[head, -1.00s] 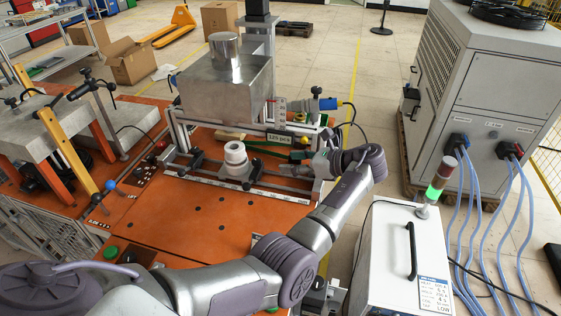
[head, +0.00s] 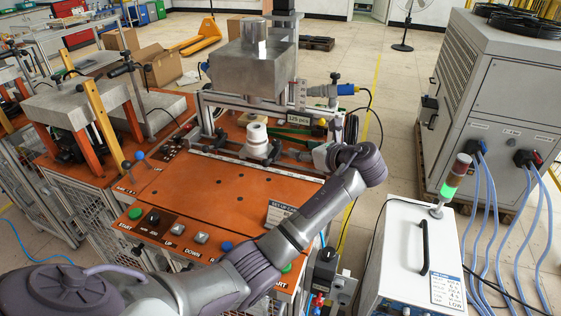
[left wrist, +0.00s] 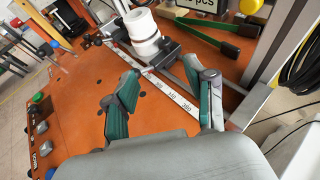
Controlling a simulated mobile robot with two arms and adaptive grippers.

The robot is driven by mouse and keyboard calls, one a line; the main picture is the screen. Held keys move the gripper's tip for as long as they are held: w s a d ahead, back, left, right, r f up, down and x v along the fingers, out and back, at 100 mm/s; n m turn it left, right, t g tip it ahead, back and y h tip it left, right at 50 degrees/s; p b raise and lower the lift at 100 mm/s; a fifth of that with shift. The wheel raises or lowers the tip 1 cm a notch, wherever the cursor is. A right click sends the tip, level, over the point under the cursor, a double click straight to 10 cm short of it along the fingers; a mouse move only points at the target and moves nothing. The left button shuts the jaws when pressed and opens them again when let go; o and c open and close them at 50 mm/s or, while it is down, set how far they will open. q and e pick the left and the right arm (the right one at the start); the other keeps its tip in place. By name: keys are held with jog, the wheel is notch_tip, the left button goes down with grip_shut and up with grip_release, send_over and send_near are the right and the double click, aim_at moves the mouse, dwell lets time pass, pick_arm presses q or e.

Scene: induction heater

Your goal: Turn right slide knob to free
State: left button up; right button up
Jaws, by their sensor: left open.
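A rail with a printed scale (head: 235,159) runs along the back of the orange table. It also shows in the left wrist view (left wrist: 178,98). A dark clamp block (head: 276,151), apparently the right slide, sits on it just right of a white stacked cylinder (head: 257,137). In the left wrist view the block (left wrist: 168,47) is beside the cylinder (left wrist: 143,30). Its knob cannot be made out clearly. My left gripper (head: 318,155) is at the rail's right part. In the left wrist view its fingers (left wrist: 166,82) are apart and empty, short of the block. My right gripper is not visible.
A metal box (head: 250,72) stands on a frame behind the rail. A button panel (head: 175,230) is at the table's front. A white cabinet with a signal lamp (head: 452,185) stands at right. The orange tabletop (head: 200,190) is mostly clear.

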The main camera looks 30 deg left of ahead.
pick_arm(q)
send_near(279, 143)
jog(key=x, duration=0.3)
jog(key=shift+a+p, duration=0.3)
jog(key=shift+p, duration=0.05)
jog(key=x, duration=0.5)
jog(key=shift+w+a+f, duration=0.1)
jog(key=shift+a, duration=0.2)
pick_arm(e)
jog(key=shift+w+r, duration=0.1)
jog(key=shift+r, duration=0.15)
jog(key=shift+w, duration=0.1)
pick_arm(q)
grip_shut()
jog(key=shift+f, duration=0.1)
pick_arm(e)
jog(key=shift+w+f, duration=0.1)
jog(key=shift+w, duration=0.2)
